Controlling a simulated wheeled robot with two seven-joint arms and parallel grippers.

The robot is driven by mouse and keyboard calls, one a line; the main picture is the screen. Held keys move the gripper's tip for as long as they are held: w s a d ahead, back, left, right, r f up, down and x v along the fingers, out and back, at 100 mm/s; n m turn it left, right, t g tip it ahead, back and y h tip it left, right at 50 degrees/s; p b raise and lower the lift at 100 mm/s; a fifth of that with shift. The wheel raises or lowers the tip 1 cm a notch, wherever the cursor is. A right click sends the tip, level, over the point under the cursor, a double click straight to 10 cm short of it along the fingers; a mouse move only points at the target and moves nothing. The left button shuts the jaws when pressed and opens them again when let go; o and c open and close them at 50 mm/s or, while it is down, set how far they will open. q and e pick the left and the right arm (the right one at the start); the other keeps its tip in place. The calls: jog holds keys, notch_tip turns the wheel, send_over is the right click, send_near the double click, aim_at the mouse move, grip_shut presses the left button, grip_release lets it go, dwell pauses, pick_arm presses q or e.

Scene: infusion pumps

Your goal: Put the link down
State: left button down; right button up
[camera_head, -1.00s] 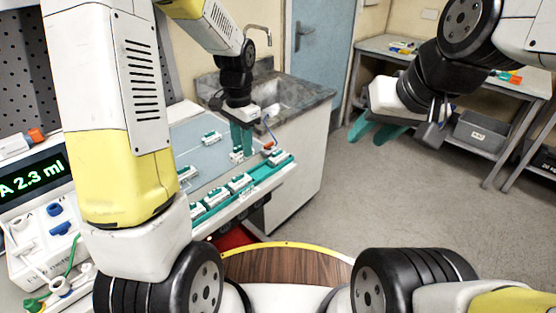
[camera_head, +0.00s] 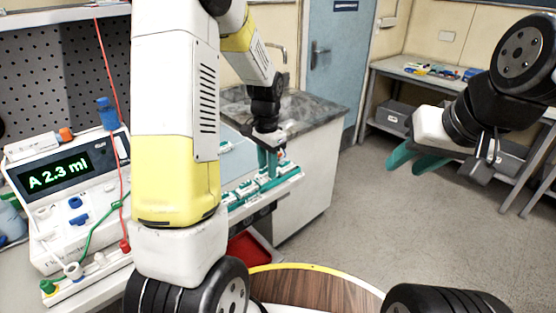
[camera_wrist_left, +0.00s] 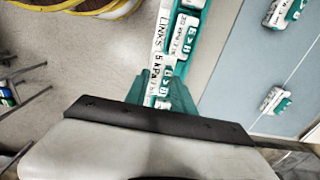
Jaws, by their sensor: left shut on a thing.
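My left gripper (camera_head: 268,162) points down at the far end of the teal link rail (camera_head: 290,178). It is shut on a link (camera_wrist_left: 164,103), small, white and teal, which the fingers mostly hide. The left wrist view shows the held link in line with the rail's labelled links (camera_wrist_left: 181,35). I cannot tell whether it touches the rail. Two more links (camera_wrist_left: 280,12) and (camera_wrist_left: 275,101) lie apart on the blue-grey mat (camera_wrist_left: 245,85). My right gripper (camera_head: 418,160) is open and empty over the floor at the right.
An infusion pump (camera_head: 75,185) reading "A 2.3 ml", with coloured tubes, stands at the left. A red tray (camera_head: 250,252) lies below the rail. A grey sink counter (camera_head: 315,115) stands behind. A shelf table (camera_head: 440,80) is at the back right; the floor between is clear.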

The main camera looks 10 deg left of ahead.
pick_arm(q)
jog(key=w, duration=0.3)
jog(key=shift+w+a+f, duration=0.2)
jog(key=shift+a, duration=0.05)
jog(key=shift+f, duration=1.7)
jog(key=shift+f, duration=0.15)
jog(key=c, duration=1.1)
grip_release()
jog(key=shift+o, duration=0.2)
